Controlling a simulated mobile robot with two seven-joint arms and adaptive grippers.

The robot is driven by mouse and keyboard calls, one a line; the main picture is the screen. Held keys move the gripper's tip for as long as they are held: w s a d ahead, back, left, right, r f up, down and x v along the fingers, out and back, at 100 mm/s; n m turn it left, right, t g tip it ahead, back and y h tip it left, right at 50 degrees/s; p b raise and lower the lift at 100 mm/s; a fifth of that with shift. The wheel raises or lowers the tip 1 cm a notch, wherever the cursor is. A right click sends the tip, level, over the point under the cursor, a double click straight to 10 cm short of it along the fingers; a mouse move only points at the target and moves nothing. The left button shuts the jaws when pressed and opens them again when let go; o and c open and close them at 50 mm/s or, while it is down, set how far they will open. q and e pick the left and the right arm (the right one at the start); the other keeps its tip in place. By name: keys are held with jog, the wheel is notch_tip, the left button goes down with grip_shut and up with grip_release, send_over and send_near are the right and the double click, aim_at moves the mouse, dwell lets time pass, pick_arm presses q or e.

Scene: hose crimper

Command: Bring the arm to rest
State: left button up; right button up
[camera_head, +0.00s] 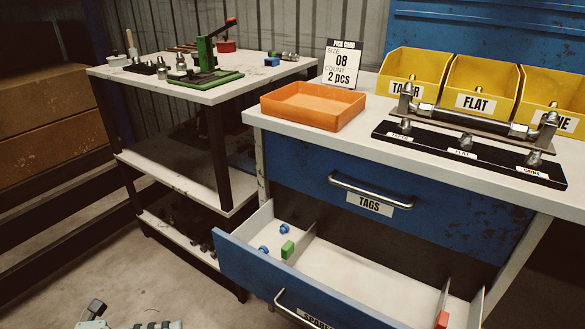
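Part of what looks like my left gripper (95,311) shows at the bottom left, low over the floor and cut off by the picture's lower edge. It is grey with a dark tip and stands apart from the benches. I cannot tell whether it is open or shut, and I see nothing held in it. My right gripper is not in view.
The lower blue drawer (285,285) is pulled open, with small blue, green and red pieces inside. An orange tray (312,100), a card (342,64), yellow bins (475,100) and a black labelled rack (465,152) stand on the bench. A green press (206,60) stands on the side table.

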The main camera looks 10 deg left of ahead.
pick_arm(q)
jog(key=w+a+f+n+t+y, duration=0.2)
jog(key=w+f+n+t+y, duration=0.15)
jog(key=w+n+y, duration=0.35)
jog(key=w+a+f+n+t+y, duration=0.2)
jog(key=w+a+f+n+y, duration=0.15)
jog(key=n+y, duration=0.45)
jog(key=s+d+f+n+g, duration=0.9)
jog(key=s+f+n+g, duration=0.1)
jog(key=s+n, duration=0.2)
jog(key=shift+f+y, duration=0.2)
jog(key=shift+y, duration=0.2)
